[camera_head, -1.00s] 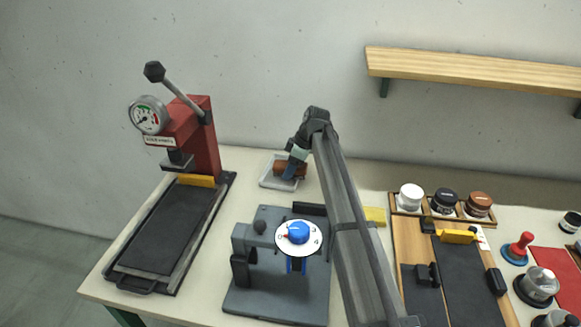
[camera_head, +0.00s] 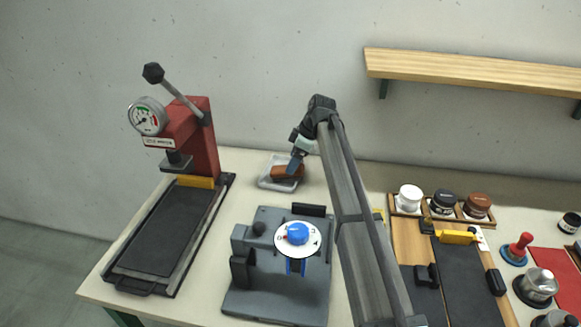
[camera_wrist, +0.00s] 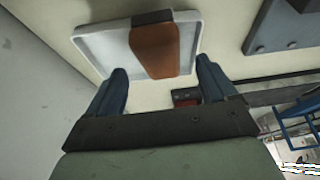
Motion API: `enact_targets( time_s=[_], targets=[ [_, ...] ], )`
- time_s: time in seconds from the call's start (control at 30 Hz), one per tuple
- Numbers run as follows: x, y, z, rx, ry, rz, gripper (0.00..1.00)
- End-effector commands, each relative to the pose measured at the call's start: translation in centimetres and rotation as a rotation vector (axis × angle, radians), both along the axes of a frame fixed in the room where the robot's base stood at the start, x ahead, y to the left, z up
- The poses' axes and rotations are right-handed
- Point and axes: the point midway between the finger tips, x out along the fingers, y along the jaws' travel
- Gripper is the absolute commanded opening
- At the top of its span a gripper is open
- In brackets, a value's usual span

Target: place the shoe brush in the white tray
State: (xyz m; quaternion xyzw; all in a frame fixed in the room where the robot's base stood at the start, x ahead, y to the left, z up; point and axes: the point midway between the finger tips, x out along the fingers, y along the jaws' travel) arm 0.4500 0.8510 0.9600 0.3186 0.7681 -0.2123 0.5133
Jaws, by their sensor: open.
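The shoe brush (camera_head: 284,172) is a brown block lying in the white tray (camera_head: 264,181) at the back of the table, left of the middle. In the wrist view the brush (camera_wrist: 154,47) lies across the tray (camera_wrist: 92,46), with one end near or over the tray's edge nearest the fingers. My gripper (camera_head: 294,165) is above the tray. Its two blue fingers (camera_wrist: 160,82) are spread apart with nothing between the tips, and the brush is beyond them. The far side of the brush is partly hidden by the gripper in the head view.
A red press (camera_head: 199,140) with a lever and gauge stands left of the tray. A grey device with a blue dial (camera_head: 297,234) stands in front. Jars (camera_head: 443,202) and a wooden board (camera_head: 409,240) are at right. A shelf (camera_head: 470,68) hangs on the wall.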

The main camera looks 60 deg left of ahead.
Motion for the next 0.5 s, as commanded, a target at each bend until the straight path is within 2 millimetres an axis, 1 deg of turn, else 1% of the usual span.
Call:
enact_targets(
  time_s=[0.03, 0.2, 0.4, 0.5],
  targets=[
    [0.3, -0.3, 1.1, 0.003, -0.001, -0.001, 0.85],
    [1.2, -1.1, 3.9, 0.002, -0.001, -0.001, 0.85],
    [1.9, -1.8, 6.3, 0.002, -0.001, -0.001, 0.85],
    [2.0, -2.0, 6.9, 0.001, 0.001, 0.0, 0.85]
  ],
)
